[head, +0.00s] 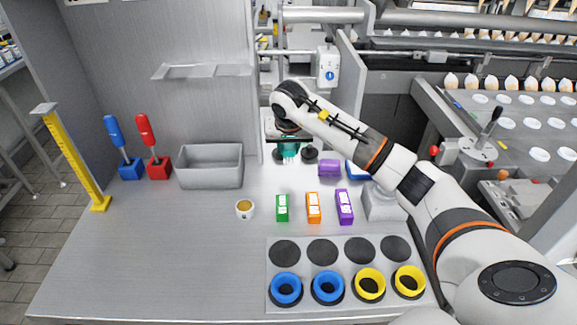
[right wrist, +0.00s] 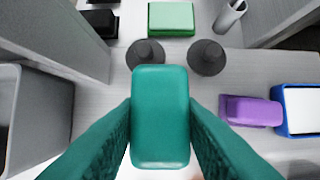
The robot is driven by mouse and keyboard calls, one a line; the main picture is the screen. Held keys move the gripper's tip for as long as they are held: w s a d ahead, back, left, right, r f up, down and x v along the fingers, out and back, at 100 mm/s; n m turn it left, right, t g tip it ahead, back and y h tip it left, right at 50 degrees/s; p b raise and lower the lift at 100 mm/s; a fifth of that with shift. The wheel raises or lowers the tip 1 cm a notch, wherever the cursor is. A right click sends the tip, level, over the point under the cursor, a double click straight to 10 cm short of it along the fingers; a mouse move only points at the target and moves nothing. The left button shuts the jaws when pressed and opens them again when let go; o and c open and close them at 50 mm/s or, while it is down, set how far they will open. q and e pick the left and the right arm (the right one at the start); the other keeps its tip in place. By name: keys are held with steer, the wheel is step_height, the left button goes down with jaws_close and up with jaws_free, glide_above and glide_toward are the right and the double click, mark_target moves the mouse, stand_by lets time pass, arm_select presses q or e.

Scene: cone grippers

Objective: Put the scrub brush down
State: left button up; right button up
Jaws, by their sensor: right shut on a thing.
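The scrub brush is a rounded teal block (right wrist: 160,115), seen from above in the right wrist view. My right gripper (head: 289,147) is shut on it, with a teal finger against each long side. In the head view the gripper points down at the back of the table, and the brush shows only as a small teal patch there. Its underside is hidden, so I cannot tell whether it touches the table. My left gripper is in neither view.
Two dark round-based pegs (right wrist: 146,53) stand just beyond the brush, with a green block (right wrist: 171,18) behind them. A purple block (right wrist: 252,111) and a blue-edged box (right wrist: 300,110) lie right. A grey bin (head: 210,166) stands left. The front-left table (head: 150,255) is clear.

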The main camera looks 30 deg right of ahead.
mark_target(289, 161)
step_height(289, 161, down, 6)
steer(key=shift+r+p, duration=0.15)
steer(key=shift+p, duration=0.3)
steer(key=shift+f, duration=0.2)
steer(key=o, duration=1)
steer(key=shift+o, duration=0.2)
steer(key=shift+r, duration=0.1)
